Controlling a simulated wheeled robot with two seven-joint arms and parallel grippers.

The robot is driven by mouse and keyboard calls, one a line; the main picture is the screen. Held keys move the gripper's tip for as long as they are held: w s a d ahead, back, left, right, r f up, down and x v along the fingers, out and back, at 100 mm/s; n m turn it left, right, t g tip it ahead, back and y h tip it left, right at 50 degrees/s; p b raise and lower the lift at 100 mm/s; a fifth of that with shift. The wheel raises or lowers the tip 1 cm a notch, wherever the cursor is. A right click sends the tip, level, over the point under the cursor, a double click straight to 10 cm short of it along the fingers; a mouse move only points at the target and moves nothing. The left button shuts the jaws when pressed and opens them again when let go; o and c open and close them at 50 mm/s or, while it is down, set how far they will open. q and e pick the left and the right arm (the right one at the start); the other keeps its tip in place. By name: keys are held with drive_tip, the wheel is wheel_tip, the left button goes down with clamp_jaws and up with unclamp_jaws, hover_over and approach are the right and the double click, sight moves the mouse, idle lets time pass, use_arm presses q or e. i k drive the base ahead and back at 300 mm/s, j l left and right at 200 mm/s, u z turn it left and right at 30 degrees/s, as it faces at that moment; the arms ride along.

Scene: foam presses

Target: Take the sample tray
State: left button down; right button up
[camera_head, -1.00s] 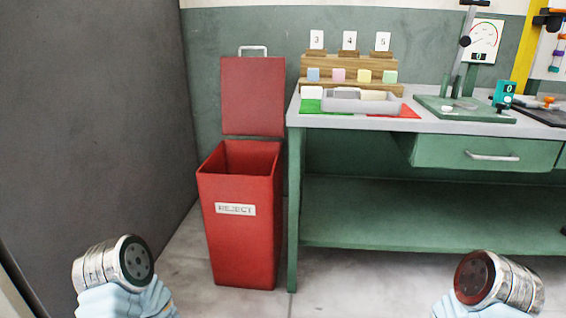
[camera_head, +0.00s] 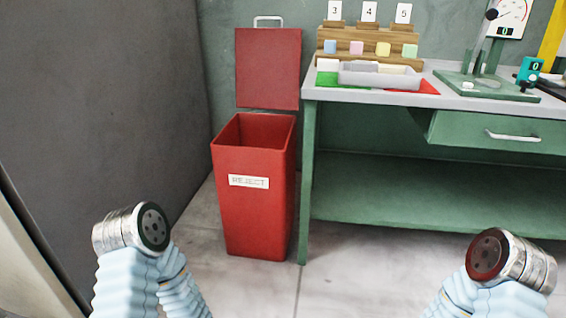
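The sample tray (camera_head: 382,78) is a pale grey open tray on the left part of the bench top, with pale pieces partly showing inside it. It stands across a green mat (camera_head: 328,78) and a red mat (camera_head: 425,87). Parts of both my arms show low in the head view, at left and at right, well short of the bench. No gripper fingers show on either arm, so neither gripper can be seen. Nothing of mine touches the tray.
A red REJECT bin (camera_head: 252,190) with its lid (camera_head: 268,68) raised stands left of the green bench (camera_head: 420,195). A wooden rack (camera_head: 368,47) with coloured blocks is behind the tray. A green press base (camera_head: 487,86) and a teal gauge (camera_head: 529,70) are to its right. Floor in front is clear.

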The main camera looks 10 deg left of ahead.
sight(410, 81)
drive_tip(key=i+j+z, duration=0.1)
drive_tip(key=i+j, duration=0.7)
drive_tip(key=i, duration=0.15)
